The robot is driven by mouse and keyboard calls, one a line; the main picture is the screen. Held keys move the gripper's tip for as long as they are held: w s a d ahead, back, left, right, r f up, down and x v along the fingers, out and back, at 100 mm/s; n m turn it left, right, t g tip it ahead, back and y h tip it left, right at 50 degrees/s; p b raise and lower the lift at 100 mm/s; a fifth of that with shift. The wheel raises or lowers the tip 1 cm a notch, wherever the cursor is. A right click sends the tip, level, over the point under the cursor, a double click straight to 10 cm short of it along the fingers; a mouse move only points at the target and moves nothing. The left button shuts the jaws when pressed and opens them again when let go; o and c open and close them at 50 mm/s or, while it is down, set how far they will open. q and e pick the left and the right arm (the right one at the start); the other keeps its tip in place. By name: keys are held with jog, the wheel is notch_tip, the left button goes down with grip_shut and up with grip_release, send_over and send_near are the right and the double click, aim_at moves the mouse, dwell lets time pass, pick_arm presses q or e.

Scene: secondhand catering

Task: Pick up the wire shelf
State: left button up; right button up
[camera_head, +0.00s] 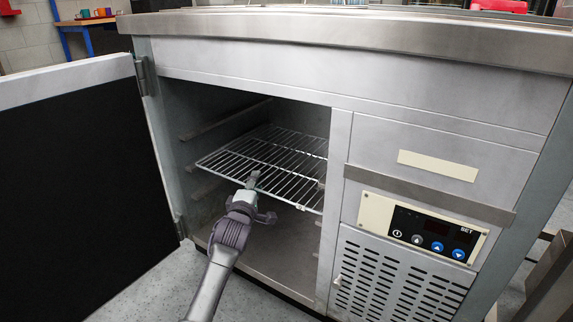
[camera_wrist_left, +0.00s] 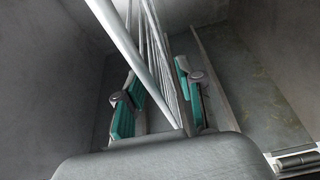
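The wire shelf (camera_head: 270,152) is a silver grid lying roughly level inside the open cabinet compartment, its front edge near the opening. My left gripper (camera_head: 260,198) is at this front edge, with one finger above the shelf and one below. In the left wrist view, the shelf's bars (camera_wrist_left: 137,52) run between the two teal-padded fingers of the gripper (camera_wrist_left: 158,97). The fingers are spread apart, with a gap showing beside the bars; I see no firm grip. My right gripper is in neither view.
The steel cabinet (camera_head: 330,125) has shelf runners on its left inner wall. Its black-lined door (camera_head: 80,170) stands open at the left. A control panel (camera_head: 425,232) and vent grille (camera_head: 390,282) are right of the opening. The compartment below the shelf is empty.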

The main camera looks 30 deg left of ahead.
pick_arm(q)
jog(key=b+x, duration=0.2)
jog(key=x, duration=0.1)
jog(key=shift+w, duration=0.2)
grip_shut()
jog(key=shift+r, duration=0.25)
